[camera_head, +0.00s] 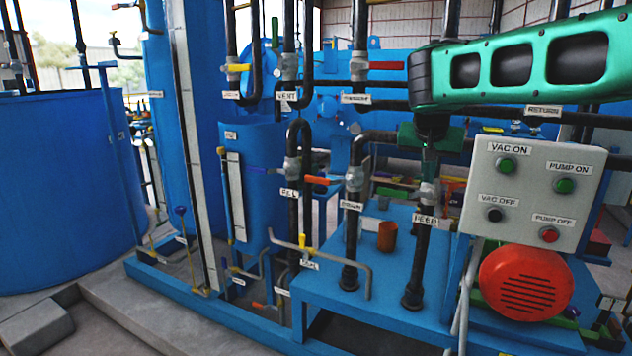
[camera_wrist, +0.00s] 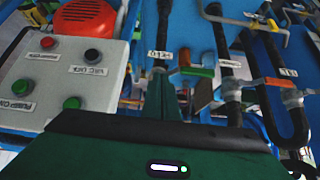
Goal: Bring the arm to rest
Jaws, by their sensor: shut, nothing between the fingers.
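My arm (camera_head: 520,68), green with dark openings, reaches in from the right of the head view. My gripper (camera_head: 430,165) hangs down from its end, just left of the grey control panel and in front of the pipe labelled FEED. In the wrist view my gripper's fingers (camera_wrist: 171,92) are together, with nothing seen between them. The feed pipe (camera_head: 420,255) stands behind and below the gripper. Its upper part is partly hidden by the gripper.
The control panel (camera_head: 528,222) carries several push buttons and stands close right of the gripper. A red motor (camera_head: 526,283) sits below it. Upright pipes with coloured valve handles, such as a red handle (camera_head: 386,65) and an orange handle (camera_head: 316,180), stand left of the gripper.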

